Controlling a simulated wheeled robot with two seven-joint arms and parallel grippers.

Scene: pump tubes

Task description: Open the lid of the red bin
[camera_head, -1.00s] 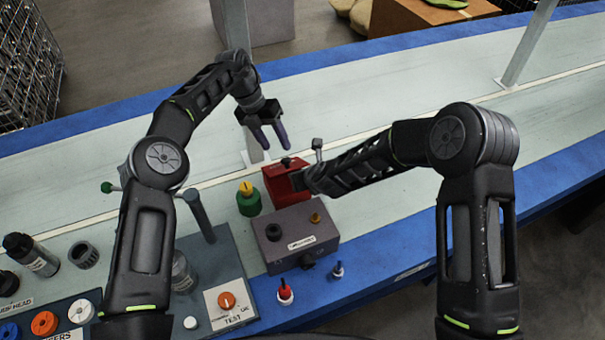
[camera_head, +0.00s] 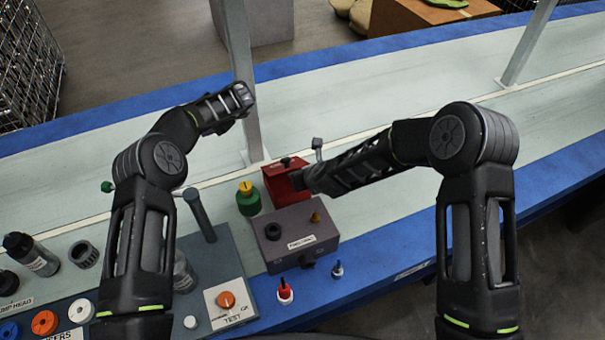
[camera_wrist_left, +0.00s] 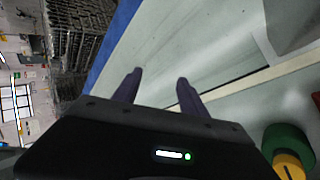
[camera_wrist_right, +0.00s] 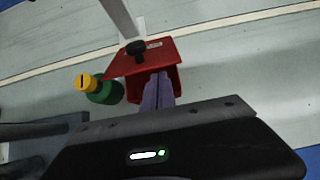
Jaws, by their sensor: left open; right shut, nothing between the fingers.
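The red bin (camera_head: 290,192) stands on the table beyond the dark grey box, partly hidden by my right arm. In the right wrist view its red lid (camera_wrist_right: 165,50) carries a black knob (camera_wrist_right: 135,48) and looks tilted up over the red body (camera_wrist_right: 174,76), with a dark gap below it. My right gripper (camera_wrist_right: 160,76) is shut and empty, its fingertips at this gap under the lid; contact is unclear. My left gripper (camera_wrist_left: 160,77) is open and empty, left of the bin and apart from it. In the head view its fingers are hidden behind the wrist (camera_head: 235,100).
A green jar with a yellow top (camera_head: 248,198) stands just left of the bin. The dark grey box (camera_head: 296,237) is in front. A grey post (camera_head: 243,80) rises behind. Bottles and a test panel (camera_head: 228,302) fill the front left. The table's right side is clear.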

